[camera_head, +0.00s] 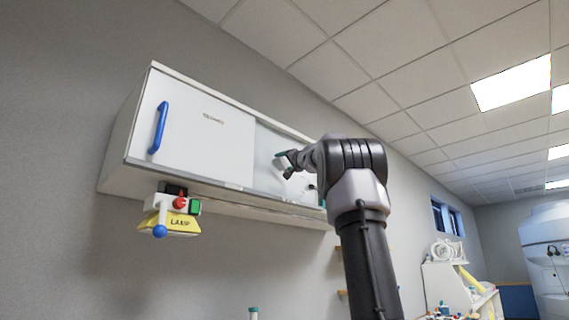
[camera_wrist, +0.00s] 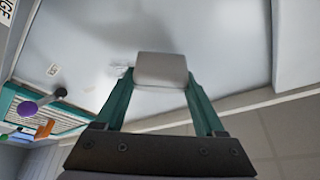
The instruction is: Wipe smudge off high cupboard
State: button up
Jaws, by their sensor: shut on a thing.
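The high cupboard (camera_head: 205,125) hangs on the wall in the head view, with a white left door and a paler, bluish right part. My gripper (camera_head: 284,160) is at the right part in the head view. In the wrist view my gripper (camera_wrist: 160,85) has its teal fingers shut on a pale grey block (camera_wrist: 161,70). The block is in front of the pale cupboard panel (camera_wrist: 215,40); I cannot tell whether it touches. A faint greyish mark (camera_wrist: 121,72), possibly the smudge, shows just left of the block. The block hides the panel behind it.
A blue handle (camera_head: 158,128) sticks out from the left door. A white machine (camera_head: 545,250) stands far right. In the wrist view, a purple knob (camera_wrist: 28,108) is at left.

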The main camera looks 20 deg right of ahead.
jog(key=shift+w+a, duration=0.3)
jog(key=shift+w, duration=0.6)
dwell(0.4)
jog(key=shift+d, duration=0.1)
jog(key=shift+w+d, duration=0.3)
jog(key=shift+d, duration=0.6)
jog(key=shift+w+d, duration=0.25)
jog(key=shift+d, duration=0.6)
jog(key=shift+w+d, duration=1.4)
jog(key=shift+d, duration=2.05)
jog(key=shift+s+a+r, duration=0.15)
jog(key=shift+s+a, duration=0.5)
jog(key=shift+a, duration=1.15)
jog(key=shift+s+a+r, duration=0.15)
jog(key=shift+s+a, duration=0.45)
jog(key=shift+a, duration=1.15)
jog(key=shift+s+a+r, duration=0.15)
jog(key=shift+s+a, duration=0.5)
jog(key=shift+a, duration=1.15)
jog(key=shift+r, duration=0.4)
jog(key=w+d, duration=0.3)
jog(key=d, duration=0.7)
jog(key=shift+w+d, duration=0.35)
jog(key=shift+d, duration=0.05)
